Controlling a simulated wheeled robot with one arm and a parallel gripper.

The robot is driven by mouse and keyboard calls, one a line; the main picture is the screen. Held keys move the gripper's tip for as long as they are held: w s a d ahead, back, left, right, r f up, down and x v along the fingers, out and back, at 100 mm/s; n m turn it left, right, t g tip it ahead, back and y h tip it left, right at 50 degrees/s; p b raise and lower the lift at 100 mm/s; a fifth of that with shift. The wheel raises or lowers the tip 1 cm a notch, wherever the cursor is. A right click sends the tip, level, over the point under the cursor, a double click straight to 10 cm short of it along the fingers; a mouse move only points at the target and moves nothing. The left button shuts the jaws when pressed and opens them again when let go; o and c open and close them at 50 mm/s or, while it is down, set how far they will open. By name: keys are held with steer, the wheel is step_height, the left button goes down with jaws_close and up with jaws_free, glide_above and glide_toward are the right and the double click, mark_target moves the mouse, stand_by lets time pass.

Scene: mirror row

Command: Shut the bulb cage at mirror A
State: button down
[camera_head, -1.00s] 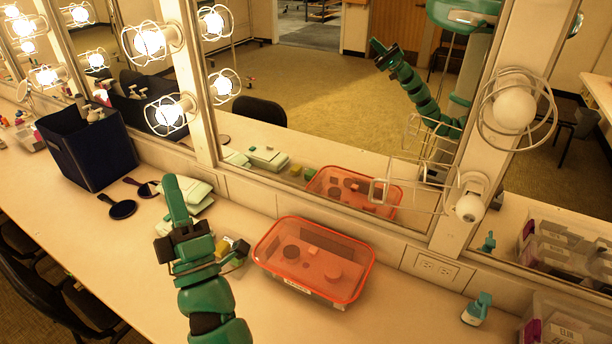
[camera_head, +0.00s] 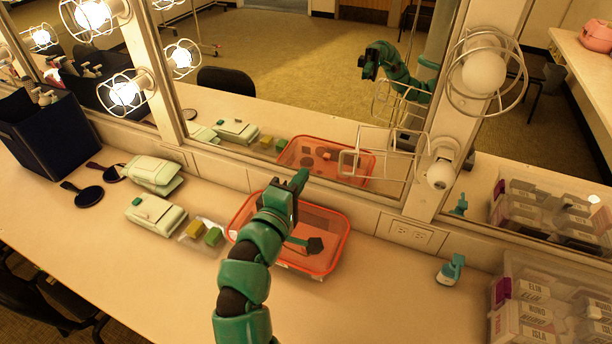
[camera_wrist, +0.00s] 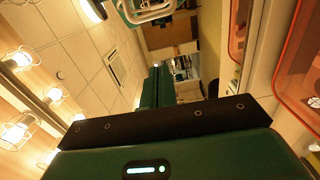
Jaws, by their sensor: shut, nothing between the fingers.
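A white wire bulb cage (camera_head: 378,152) stands swung open to the left of the lower unlit bulb (camera_head: 441,173) on the right-hand mirror post. Its frame juts out from the post and its reflection shows behind it. No letter marking the mirror is readable. My gripper (camera_head: 301,178) is shut and empty, above the orange-rimmed box, to the left of and lower in the picture than the open cage, and apart from it.
The upper bulb's cage (camera_head: 487,72) on the same post surrounds its bulb. The counter before the outlet is clear.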

steer(key=w+d+p, duration=0.5)
steer(key=shift+w+d, duration=0.15)
steer(key=shift+d, duration=0.25)
stand_by(0.4)
